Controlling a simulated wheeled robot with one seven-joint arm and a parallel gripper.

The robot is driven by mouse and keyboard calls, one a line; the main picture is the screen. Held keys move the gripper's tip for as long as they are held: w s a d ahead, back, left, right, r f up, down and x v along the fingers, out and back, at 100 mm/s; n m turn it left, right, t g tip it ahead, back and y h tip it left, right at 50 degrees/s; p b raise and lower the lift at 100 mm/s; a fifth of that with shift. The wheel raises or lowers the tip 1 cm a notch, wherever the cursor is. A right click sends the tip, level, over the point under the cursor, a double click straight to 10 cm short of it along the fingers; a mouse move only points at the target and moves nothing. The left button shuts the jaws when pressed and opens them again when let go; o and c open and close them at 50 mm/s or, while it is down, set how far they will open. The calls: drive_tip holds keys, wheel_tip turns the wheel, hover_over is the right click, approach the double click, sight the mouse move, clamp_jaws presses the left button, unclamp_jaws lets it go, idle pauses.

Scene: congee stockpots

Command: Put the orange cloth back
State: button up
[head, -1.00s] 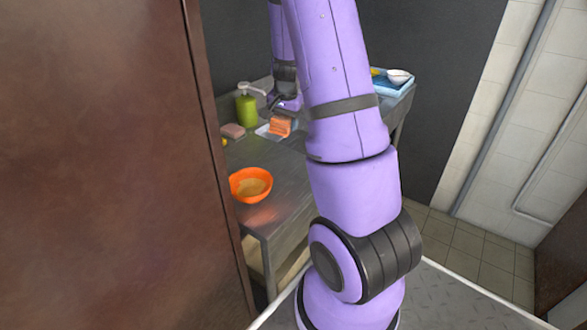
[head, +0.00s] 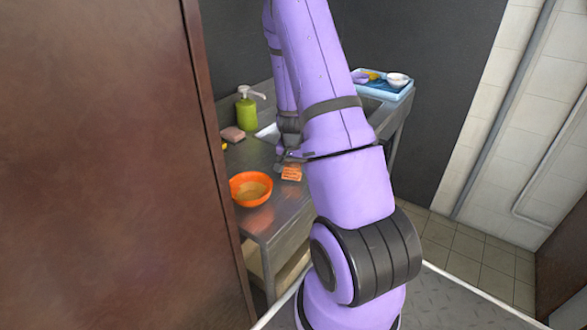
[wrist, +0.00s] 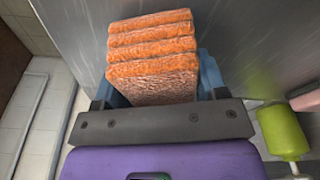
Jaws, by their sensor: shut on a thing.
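The orange cloth (head: 291,174) is a folded, layered block right of the orange bowl, over the steel counter (head: 275,212). My gripper (head: 290,161) is shut on it. In the wrist view the cloth (wrist: 152,62) sits between the two blue-grey fingers of my gripper (wrist: 155,85), with its folded layers sticking out past them. I cannot tell whether the cloth touches the counter. My arm hides part of the counter behind it.
A green pump bottle (head: 247,112) and a pink sponge (head: 232,134) are at the back. A blue tray (head: 385,90) with bowls is at the far right. A brown panel (head: 95,165) blocks the left.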

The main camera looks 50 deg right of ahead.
sight(292, 164)
drive_tip(key=shift+f, duration=0.6)
drive_tip(key=o, duration=0.8)
drive_tip(key=shift+o, duration=0.2)
drive_tip(key=r, duration=0.4)
drive_tip(key=a+r, duration=0.1)
drive_tip(key=r, duration=0.3)
drive_tip(key=s+r, duration=0.1)
drive_tip(key=r, duration=0.3)
drive_tip(key=shift+a, duration=0.3)
